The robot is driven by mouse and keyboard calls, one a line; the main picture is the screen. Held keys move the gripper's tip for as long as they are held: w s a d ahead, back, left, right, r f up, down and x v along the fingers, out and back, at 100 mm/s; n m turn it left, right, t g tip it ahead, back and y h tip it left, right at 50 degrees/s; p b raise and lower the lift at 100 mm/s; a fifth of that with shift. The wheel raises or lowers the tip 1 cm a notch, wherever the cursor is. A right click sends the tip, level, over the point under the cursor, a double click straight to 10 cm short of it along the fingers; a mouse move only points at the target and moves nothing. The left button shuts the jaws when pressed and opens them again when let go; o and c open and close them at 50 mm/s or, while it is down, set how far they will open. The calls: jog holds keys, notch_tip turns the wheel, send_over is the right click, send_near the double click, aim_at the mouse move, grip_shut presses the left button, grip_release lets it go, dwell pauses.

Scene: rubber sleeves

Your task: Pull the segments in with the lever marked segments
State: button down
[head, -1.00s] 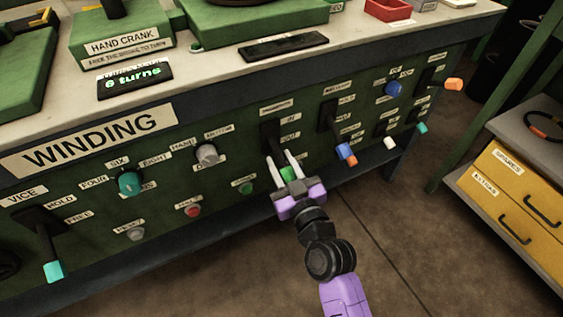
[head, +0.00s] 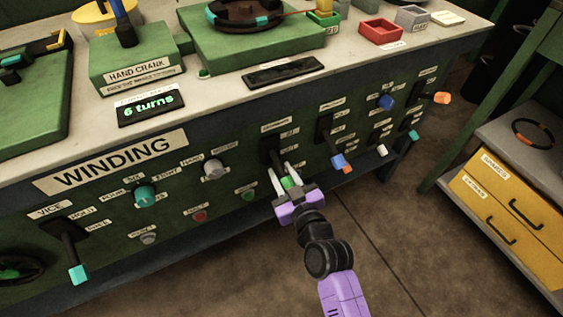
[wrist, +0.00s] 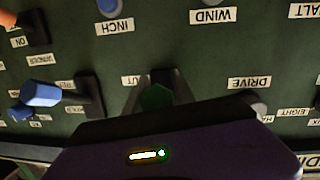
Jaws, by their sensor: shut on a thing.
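The lever with a green handle (head: 288,183) hangs from a black slotted plate (head: 272,148) on the front of the winding bench. The small label above that plate is too blurred to read surely. My gripper (head: 280,170) is shut on the green handle, with its pale fingers on either side of it. The handle points down and out from the panel. In the wrist view the green handle (wrist: 157,97) shows upside down between the fingers, and an OUT label (wrist: 131,82) is partly cut off beside its plate.
A blue-tipped lever (head: 339,161) is close on the right. A grey knob (head: 213,169), a teal knob (head: 145,195) and a teal-tipped lever (head: 78,274) are to the left. A green button (head: 249,195) is just left of my gripper. The floor in front is clear.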

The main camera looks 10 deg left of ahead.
aim_at(284, 172)
jog(key=shift+s+d+r+g+h+p, duration=0.15)
jog(key=shift+r+g+h+p, duration=0.25)
jog(key=shift+p, duration=1.6)
jog(key=shift+s+d+r+g+h+p, duration=0.15)
jog(key=shift+r+g+p, duration=0.35)
jog(key=shift+p, duration=1.45)
jog(key=r+g+h+p, duration=0.1)
jog(key=g+p, duration=0.1)
jog(key=p, duration=0.6)
jog(key=shift+s+r, duration=0.15)
jog(key=shift+r, duration=0.05)
jog(key=r+g+h+p, duration=0.1)
jog(key=g+h+p, duration=0.1)
jog(key=p, duration=0.4)
jog(key=shift+r+g, duration=0.15)
jog(key=shift+g, duration=0.15)
jog(key=shift+r+n+g+h+p, duration=0.35)
jog(key=shift+g+p, duration=0.25)
jog(key=shift+p, duration=0.5)
jog(key=shift+r+g+h+p, duration=0.15)
jog(key=shift+g+h+p, duration=0.25)
jog(key=shift+g+p, duration=0.15)
jog(key=c, duration=1.1)
grip_release()
jog(key=shift+o, duration=0.2)
